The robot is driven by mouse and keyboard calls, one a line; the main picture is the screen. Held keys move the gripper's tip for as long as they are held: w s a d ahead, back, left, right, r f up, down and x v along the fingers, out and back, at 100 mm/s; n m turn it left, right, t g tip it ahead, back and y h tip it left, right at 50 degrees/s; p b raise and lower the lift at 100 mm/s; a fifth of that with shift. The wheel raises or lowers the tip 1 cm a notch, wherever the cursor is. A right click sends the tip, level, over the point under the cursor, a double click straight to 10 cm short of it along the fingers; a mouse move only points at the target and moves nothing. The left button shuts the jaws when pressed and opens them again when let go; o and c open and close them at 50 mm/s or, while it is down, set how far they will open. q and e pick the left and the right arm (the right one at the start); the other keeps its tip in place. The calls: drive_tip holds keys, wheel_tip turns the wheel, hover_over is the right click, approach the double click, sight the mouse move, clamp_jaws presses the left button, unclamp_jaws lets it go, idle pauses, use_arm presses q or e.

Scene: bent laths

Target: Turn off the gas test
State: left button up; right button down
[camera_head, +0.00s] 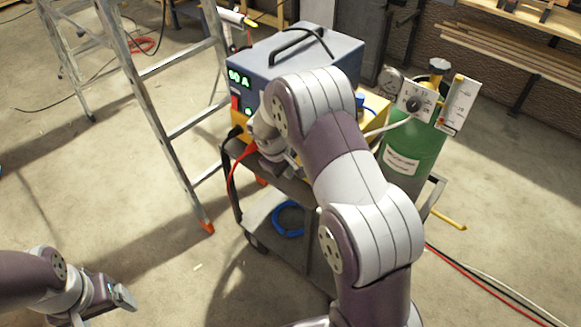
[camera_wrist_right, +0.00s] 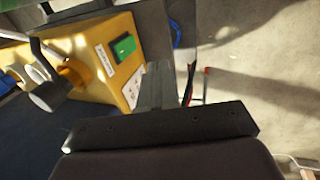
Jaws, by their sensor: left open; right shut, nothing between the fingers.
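A yellow unit (camera_wrist_right: 90,40) in the right wrist view carries a green switch (camera_wrist_right: 123,47) with a white label (camera_wrist_right: 105,60) beside it; the label is too small to read. My right gripper (camera_wrist_right: 157,72) is shut and empty, its fingers just beside the yellow panel; I cannot tell whether they touch it. In the head view the right gripper (camera_head: 281,163) is at the welder's front, and my arm hides much of the yellow unit (camera_head: 372,115). The grey-blue welder (camera_head: 300,52) shows a green "60 A" display (camera_head: 240,75). My left gripper (camera_head: 123,298) is open and empty at lower left.
The welder stands on a dark cart (camera_head: 283,182) with a blue coil (camera_head: 288,217) on its lower shelf. A green gas cylinder (camera_head: 412,150) with a regulator stands at right. An aluminium ladder (camera_head: 160,120) is close on the left.

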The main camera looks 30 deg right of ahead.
drive_tip(key=d+f, duration=0.1)
drive_tip(key=f, duration=0.1)
drive_tip(key=w+d+f, duration=0.1)
drive_tip(key=d+f, duration=0.1)
drive_tip(key=w+d+f+p, duration=0.1)
drive_tip(key=f, duration=0.2)
drive_tip(key=shift+d, duration=0.4)
drive_tip(key=shift+w+d+f, duration=0.1)
drive_tip(key=shift+w+d, duration=0.1)
drive_tip(key=shift+d, duration=0.35)
drive_tip(key=shift+w+d+f+b, duration=0.1)
drive_tip(key=shift+d+f+b, duration=0.1)
drive_tip(key=shift+f+b, duration=0.15)
drive_tip(key=shift+r, duration=0.3)
